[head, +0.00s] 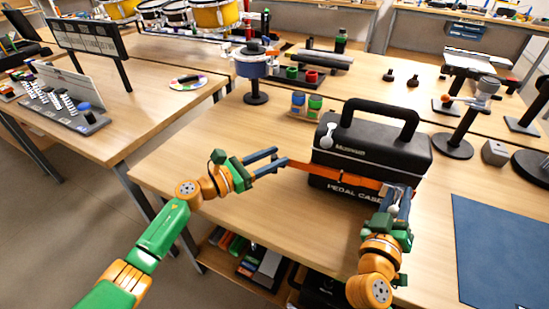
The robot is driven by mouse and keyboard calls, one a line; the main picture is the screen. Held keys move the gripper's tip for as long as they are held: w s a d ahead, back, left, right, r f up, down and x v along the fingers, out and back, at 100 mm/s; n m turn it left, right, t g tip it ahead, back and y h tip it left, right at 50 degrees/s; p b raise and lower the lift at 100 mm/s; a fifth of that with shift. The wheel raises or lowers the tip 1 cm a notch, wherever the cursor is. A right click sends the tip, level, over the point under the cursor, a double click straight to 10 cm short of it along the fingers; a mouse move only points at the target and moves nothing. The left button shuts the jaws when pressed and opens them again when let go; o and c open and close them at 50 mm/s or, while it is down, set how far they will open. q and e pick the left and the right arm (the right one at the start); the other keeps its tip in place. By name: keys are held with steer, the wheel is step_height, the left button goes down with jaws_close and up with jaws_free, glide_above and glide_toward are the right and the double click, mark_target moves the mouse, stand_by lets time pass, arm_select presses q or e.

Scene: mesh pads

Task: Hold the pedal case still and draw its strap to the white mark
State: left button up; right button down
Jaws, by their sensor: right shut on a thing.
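The pedal case (330,178) is a black box with a top handle, upright on the wooden table. Its orange strap (345,177) runs across the front and sticks out past the case's left side. My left gripper (282,156) has its fingers apart at the strap's free left end; whether they touch it is unclear. My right gripper (400,190) is shut at the case's front right, seemingly on the case; its fingers hide the exact contact and the strap's right end. A white rounded piece (327,136) shows on the case's left; I cannot tell whether it is the mark.
Behind the case's left stand a blue and a green cup (314,102) and a blue drum-like stand (254,72). Metal stands (465,135) are on the right. A dark blue mat (500,250) lies at the front right. The table left of the case is mostly clear.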

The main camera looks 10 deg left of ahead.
steer(key=shift+f, duration=0.1)
arm_select(q)
steer(key=v, duration=1.2)
steer(key=shift+s, duration=0.1)
